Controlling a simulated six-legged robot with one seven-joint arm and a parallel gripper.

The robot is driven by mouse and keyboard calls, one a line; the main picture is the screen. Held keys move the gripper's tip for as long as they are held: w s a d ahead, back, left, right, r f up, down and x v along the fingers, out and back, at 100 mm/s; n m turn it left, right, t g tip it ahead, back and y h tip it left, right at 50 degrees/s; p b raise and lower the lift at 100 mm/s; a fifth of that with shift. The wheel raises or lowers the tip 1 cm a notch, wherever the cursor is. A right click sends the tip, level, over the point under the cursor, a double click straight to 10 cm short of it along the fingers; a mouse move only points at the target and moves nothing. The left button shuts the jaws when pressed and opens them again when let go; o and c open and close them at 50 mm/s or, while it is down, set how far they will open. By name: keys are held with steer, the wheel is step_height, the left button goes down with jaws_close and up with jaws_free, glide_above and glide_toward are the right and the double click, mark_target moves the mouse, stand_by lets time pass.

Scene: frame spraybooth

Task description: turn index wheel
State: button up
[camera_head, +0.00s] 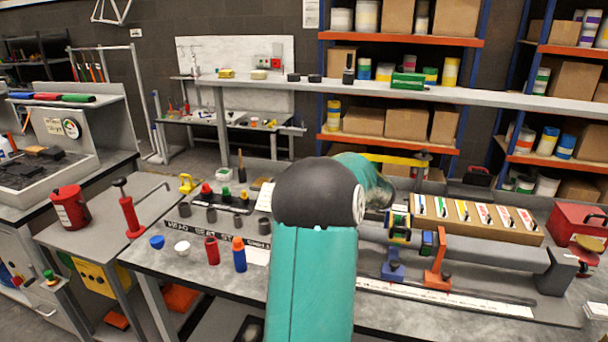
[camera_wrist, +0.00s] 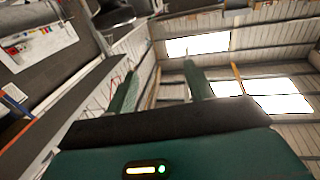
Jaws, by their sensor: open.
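I cannot tell for certain which item is the index wheel. A dark round fitting with yellow and blue parts (camera_head: 399,226) sits on the grey rail of the main bench, just right of my arm. A smaller blue and green fitting (camera_head: 428,243) is next to it. A round dial (camera_head: 71,128) is on the grey panel at the far left. My gripper shows in the wrist view (camera_wrist: 160,78): its two green fingers are apart with nothing between them. It points towards the wall and roof windows. In the head view my arm hides it.
The main bench (camera_head: 190,262) carries red, blue and white cups and several dark cylinders on the left. An orange stand (camera_head: 437,262), a blue stand (camera_head: 392,265) and a wooden tray of coloured strips (camera_head: 476,236) are on the right. A red box (camera_head: 577,226) stands at the far right.

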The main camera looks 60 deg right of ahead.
steer(key=s+a+r, duration=0.5)
steer(key=a+r, duration=0.1)
steer(key=a, duration=0.4)
steer(key=shift+r, duration=0.25)
